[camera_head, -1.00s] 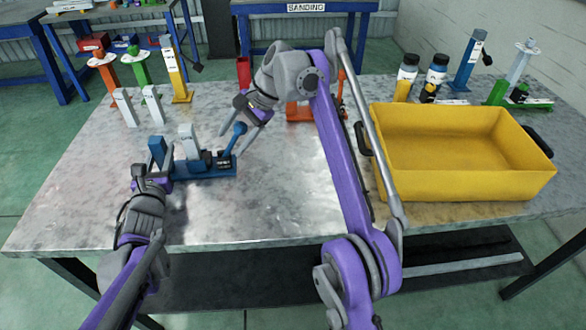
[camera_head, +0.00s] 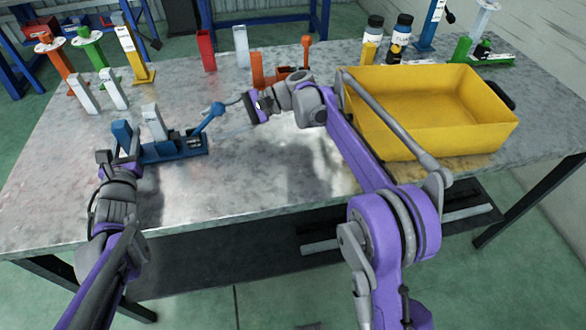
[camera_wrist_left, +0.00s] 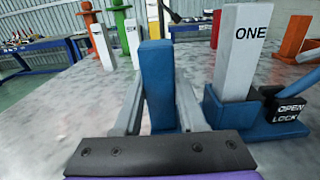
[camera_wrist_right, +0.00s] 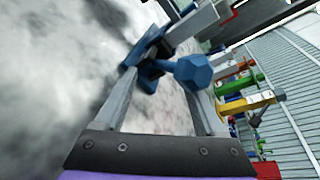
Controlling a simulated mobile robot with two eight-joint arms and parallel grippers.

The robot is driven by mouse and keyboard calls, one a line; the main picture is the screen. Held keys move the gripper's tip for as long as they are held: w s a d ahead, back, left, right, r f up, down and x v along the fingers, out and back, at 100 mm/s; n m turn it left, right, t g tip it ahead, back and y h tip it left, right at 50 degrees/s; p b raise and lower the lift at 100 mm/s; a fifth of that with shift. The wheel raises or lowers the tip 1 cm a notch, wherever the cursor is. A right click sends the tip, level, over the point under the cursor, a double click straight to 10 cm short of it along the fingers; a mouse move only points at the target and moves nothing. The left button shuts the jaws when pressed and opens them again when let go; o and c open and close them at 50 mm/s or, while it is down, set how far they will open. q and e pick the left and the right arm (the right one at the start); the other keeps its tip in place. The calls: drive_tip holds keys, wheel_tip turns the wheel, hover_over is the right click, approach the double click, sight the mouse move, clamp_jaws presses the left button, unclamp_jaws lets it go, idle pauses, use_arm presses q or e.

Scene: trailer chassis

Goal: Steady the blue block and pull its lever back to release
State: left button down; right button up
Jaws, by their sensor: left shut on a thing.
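The blue block (camera_head: 172,148) lies on the metal table (camera_head: 270,200), with a blue upright post (camera_wrist_left: 157,85) at its left end. A white piece marked ONE (camera_wrist_left: 238,55) stands in it. Its blue lever (camera_head: 204,121) leans to the right and ends in a round knob (camera_head: 217,108). An OPEN/LOCK label (camera_wrist_left: 289,114) is at the lever's base. My left gripper (camera_head: 120,156) is shut on the blue post. My right gripper (camera_head: 232,116) is open, right of the lever, pointing left. In the right wrist view the knob (camera_wrist_right: 193,73) shows near the right fingertip; contact is unclear.
A yellow bin (camera_head: 432,112) stands on the right of the table, close to my right arm. An orange block with a lever (camera_head: 285,75) is behind my right gripper. White, green, orange and yellow pieces stand at the back left. The front middle of the table is clear.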

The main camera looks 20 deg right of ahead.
sight(118, 125)
drive_tip(key=v, duration=1.2)
drive_tip(key=shift+w+f, duration=0.1)
drive_tip(key=shift+f, duration=0.05)
use_arm(q)
drive_tip(key=r+p, duration=0.1)
drive_tip(key=r, duration=0.1)
drive_tip(key=r+p, duration=0.1)
drive_tip(key=shift+s+r+p, duration=0.2)
drive_tip(key=shift+r+p, duration=0.15)
drive_tip(key=shift+p, duration=0.05)
wheel_tip(118, 125, up, 3)
drive_tip(key=shift+r+p, duration=0.1)
drive_tip(key=shift+p, duration=1.1)
wheel_tip(118, 125, up, 6)
drive_tip(key=p, duration=0.5)
drive_tip(key=shift+r, duration=0.2)
drive_tip(key=shift+r+p, duration=0.1)
drive_tip(key=shift+p, duration=0.25)
use_arm(e)
drive_tip(key=s+d+t+h, duration=0.1)
drive_tip(key=s+h, duration=0.4)
drive_tip(key=s, duration=0.6)
drive_tip(key=s+d+r+n+t+h, duration=0.1)
drive_tip(key=s+h, duration=0.4)
drive_tip(key=s, duration=0.7)
drive_tip(key=shift+s+d+r+n+h, duration=0.2)
drive_tip(key=shift+d+n+h, duration=0.1)
drive_tip(key=shift+d, duration=0.6)
